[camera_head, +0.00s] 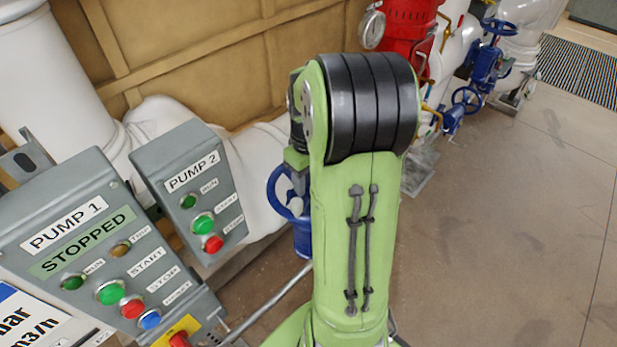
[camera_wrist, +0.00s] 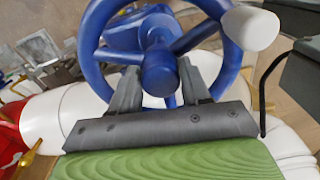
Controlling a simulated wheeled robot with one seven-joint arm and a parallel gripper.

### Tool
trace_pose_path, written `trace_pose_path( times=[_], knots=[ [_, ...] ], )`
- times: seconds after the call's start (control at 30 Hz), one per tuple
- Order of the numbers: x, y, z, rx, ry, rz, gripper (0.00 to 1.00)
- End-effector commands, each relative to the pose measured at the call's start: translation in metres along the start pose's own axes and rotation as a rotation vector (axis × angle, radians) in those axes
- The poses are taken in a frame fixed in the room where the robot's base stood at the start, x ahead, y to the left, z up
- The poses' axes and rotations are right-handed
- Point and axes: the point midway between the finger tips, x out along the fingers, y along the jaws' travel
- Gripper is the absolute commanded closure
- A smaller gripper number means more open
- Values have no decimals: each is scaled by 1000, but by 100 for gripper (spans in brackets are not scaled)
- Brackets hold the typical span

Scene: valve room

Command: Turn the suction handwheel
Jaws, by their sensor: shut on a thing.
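A blue handwheel (camera_wrist: 91,40) with a round hub, spokes and a whitish knob (camera_wrist: 250,28) on its rim fills the upper wrist view. My gripper (camera_wrist: 158,78) reaches it from below, with one grey finger on each side of the area under the hub. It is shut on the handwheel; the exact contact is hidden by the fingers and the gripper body. In the head view a blue handwheel (camera_head: 273,192) shows just left of my green arm, which hides much of it. My gripper is hidden there.
Grey control boxes, Pump 1 (camera_head: 98,190) reading STOPPED and Pump 2 (camera_head: 172,150), stand left of my arm. A red pump part (camera_head: 405,25) with a gauge (camera_head: 372,28) and other blue handwheels (camera_head: 466,99) are behind. The floor (camera_head: 510,200) at right is clear.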

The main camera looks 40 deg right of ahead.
Motion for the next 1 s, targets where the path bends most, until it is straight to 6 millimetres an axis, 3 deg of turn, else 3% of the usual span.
trace_pose_path(
  times=[0.1,1.0],
  knots=[
    [0,0,0,0,1,0,100],
    [0,0,0,-110,-1,0,100]
  ],
)
